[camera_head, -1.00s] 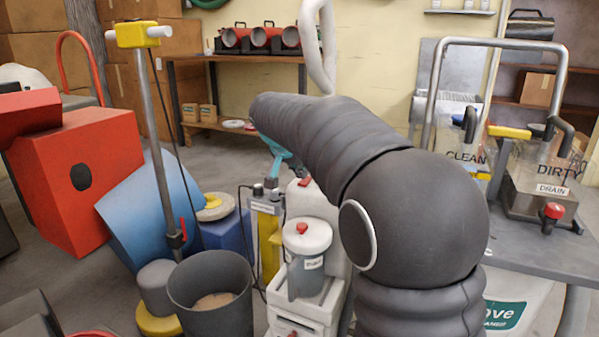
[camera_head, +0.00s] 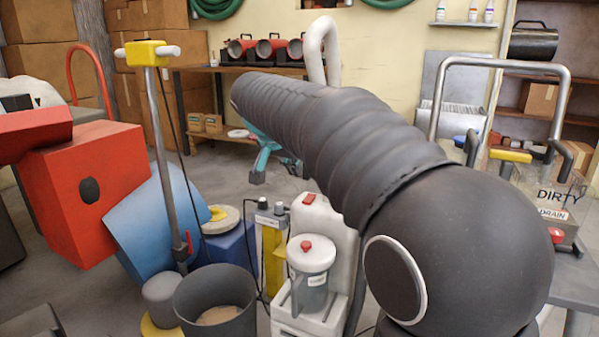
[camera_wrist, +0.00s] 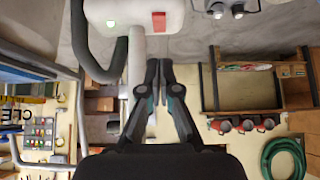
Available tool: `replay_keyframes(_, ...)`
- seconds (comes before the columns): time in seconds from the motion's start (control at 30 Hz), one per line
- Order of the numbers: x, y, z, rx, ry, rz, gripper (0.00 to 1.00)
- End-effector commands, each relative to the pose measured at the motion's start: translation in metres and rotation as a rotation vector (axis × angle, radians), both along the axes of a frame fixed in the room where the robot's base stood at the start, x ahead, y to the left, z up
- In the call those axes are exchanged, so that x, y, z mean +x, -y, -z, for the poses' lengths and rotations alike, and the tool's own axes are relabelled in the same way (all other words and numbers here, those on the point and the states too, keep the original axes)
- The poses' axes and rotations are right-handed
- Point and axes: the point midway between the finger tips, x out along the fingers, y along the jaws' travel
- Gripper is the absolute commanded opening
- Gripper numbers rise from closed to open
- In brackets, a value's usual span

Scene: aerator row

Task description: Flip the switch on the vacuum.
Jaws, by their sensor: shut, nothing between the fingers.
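The white machine with a red rocker switch, which looks like the vacuum, stands behind a grey canister with a red knob in the head view; its white body (camera_head: 338,222) is partly hidden by my arm. The red switch (camera_head: 308,198) is on its upper left. In the wrist view the white body (camera_wrist: 133,14) is at the top, with the red switch (camera_wrist: 158,21) and a small green light on it. My gripper (camera_wrist: 158,62) is shut and empty, its fingertips below the switch in the picture and apart from it. It also shows in the head view (camera_head: 257,178), left of the switch.
A yellow post unit (camera_head: 273,250), a grey bucket (camera_head: 215,305) and a blue box (camera_head: 230,250) stand to the left. A dark hose (camera_wrist: 85,45) runs beside the machine.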

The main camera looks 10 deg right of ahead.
Motion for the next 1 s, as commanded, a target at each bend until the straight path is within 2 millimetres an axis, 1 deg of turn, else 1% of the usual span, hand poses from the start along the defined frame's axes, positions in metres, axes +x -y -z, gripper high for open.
replay_keyframes(0.1, -0.009, -0.008, -0.010, 0.000, 0.001, -0.001, 0.00)
replay_keyframes(0.27, -0.015, -0.011, -0.015, 0.000, 0.000, -0.001, 0.00)
replay_keyframes(0.67, -0.016, -0.012, -0.015, -0.005, -0.004, -0.006, 0.00)
replay_keyframes(0.83, -0.013, -0.014, -0.015, -0.045, -0.029, -0.094, 0.00)
replay_keyframes(0.87, -0.013, -0.016, -0.014, -0.053, -0.038, -0.121, 0.00)
replay_keyframes(0.9, -0.013, -0.019, -0.007, -0.062, -0.059, -0.158, 0.00)
replay_keyframes(0.97, -0.015, -0.023, 0.008, -0.075, -0.101, -0.222, 0.00)
replay_keyframes(1.0, -0.018, -0.026, 0.021, -0.082, -0.134, -0.266, 0.00)
